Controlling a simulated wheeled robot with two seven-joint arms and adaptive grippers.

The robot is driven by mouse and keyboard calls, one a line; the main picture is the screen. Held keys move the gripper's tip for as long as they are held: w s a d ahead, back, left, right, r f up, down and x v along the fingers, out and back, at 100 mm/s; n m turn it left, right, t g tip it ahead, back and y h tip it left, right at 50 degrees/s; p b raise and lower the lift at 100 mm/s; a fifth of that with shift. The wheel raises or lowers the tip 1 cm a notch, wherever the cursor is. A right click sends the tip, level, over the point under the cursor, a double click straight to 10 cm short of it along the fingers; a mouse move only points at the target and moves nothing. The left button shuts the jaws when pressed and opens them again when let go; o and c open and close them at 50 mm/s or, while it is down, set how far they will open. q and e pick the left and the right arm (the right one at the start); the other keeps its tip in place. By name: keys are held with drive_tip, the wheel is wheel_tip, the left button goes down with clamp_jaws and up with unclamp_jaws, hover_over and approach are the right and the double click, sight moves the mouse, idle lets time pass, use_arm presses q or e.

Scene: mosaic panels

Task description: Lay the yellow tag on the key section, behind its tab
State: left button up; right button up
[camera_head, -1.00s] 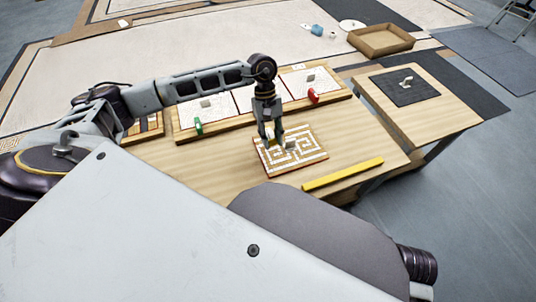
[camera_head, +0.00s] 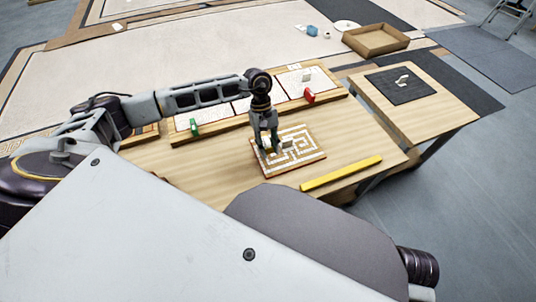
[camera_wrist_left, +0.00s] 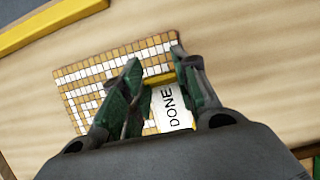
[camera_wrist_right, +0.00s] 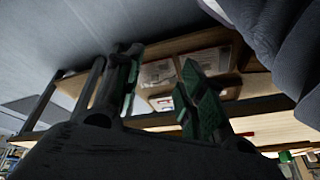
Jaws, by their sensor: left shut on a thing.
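The key section is a gold and white mosaic panel (camera_head: 308,160) with a meander pattern, lying flat on the wooden table. A small grey tab (camera_head: 287,143) stands on it. My left gripper (camera_head: 267,149) is over the panel's left part, just left of the tab in the head view. In the left wrist view its fingers (camera_wrist_left: 157,85) are shut on the yellow tag (camera_wrist_left: 172,110), whose white face reads DONE. I cannot tell whether the tag touches the panel. My right gripper (camera_wrist_right: 160,60) shows only in its wrist view, with fingers apart and nothing between them.
A yellow bar (camera_head: 341,173) lies at the table's front edge. Behind the panel is a long board (camera_head: 270,113) with white sections, a green piece (camera_head: 194,128) and a red piece (camera_head: 309,96). A side table to the right holds a dark mat (camera_head: 410,92).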

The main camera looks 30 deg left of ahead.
sight(268, 152)
use_arm(q)
drive_tip(key=shift+f, duration=0.7)
wheel_tip(268, 152, down, 3)
drive_tip(key=shift+b, duration=0.65)
drive_tip(key=shift+f, duration=0.3)
use_arm(e)
drive_tip(key=f, duration=0.2)
drive_tip(key=a+f, duration=0.1)
drive_tip(key=shift+w+t, duration=0.3)
use_arm(q)
drive_tip(key=shift+f, duration=0.1)
use_arm(e)
drive_tip(key=shift+w+y, duration=0.15)
drive_tip(key=shift+y, duration=0.15)
use_arm(q)
drive_tip(key=o, duration=0.7)
use_arm(e)
drive_tip(key=shift+f, duration=0.2)
